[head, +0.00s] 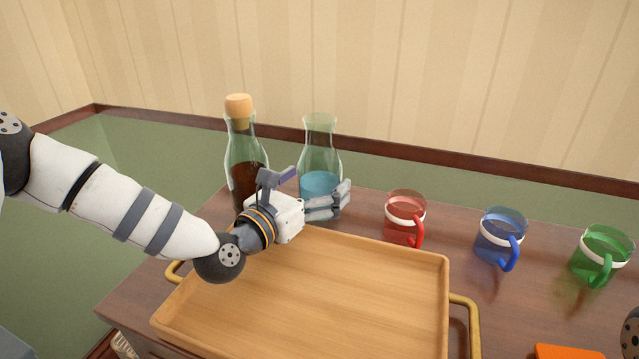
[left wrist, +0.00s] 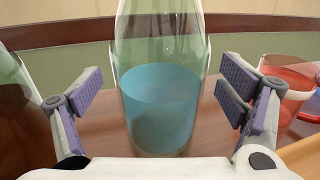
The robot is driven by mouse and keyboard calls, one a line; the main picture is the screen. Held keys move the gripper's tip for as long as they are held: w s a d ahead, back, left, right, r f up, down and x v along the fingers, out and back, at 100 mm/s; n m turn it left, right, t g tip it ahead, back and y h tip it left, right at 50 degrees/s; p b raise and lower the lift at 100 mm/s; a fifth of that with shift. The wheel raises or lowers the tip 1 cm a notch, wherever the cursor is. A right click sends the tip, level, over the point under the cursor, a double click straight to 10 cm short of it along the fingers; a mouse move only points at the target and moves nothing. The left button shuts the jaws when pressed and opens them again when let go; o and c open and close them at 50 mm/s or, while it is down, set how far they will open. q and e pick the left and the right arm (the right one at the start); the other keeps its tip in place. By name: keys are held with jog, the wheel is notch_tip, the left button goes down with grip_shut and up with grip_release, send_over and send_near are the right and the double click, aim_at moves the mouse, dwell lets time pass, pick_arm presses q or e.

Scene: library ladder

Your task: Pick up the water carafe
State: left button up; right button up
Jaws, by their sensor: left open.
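The water carafe (head: 320,160) is clear greenish glass with blue water in its lower part. It stands upright on the wooden cabinet top, behind the tray. In the left wrist view the carafe (left wrist: 160,95) is centred between the two fingers. My left gripper (head: 315,195) is open, with its fingers to either side of the carafe's lower body. In the left wrist view my left gripper (left wrist: 158,97) shows a visible gap between each finger pad and the glass. My right gripper is not in view.
A corked bottle of dark liquid (head: 245,165) stands close left of the carafe. A wooden tray (head: 340,290) with brass handles lies in front. Red (head: 404,215), blue (head: 500,238) and green (head: 601,253) mugs stand to the right. An orange object (head: 568,352) is at the bottom edge.

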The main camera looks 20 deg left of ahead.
aim_at(307, 172)
pick_arm(q)
jog(key=c, duration=2)
jog(key=shift+w+r, duration=0.1)
jog(key=shift+r, duration=0.4)
jog(key=shift+c, duration=0.2)
notch_tip(307, 172, up, 2)
jog(key=shift+r, duration=0.25)
jog(key=s+r, duration=0.1)
jog(key=r, duration=0.1)
jog(key=s+d+r+p, duration=0.1)
jog(key=s+r, duration=0.2)
jog(key=shift+d+r+p, duration=0.3)
jog(key=shift+r+p, duration=0.05)
jog(key=s+d+r+p, duration=0.1)
jog(key=s+d+r, duration=0.2)
jog(key=s, duration=0.6)
jog(key=shift+d+r, duration=0.4)
jog(key=shift+r, duration=0.15)
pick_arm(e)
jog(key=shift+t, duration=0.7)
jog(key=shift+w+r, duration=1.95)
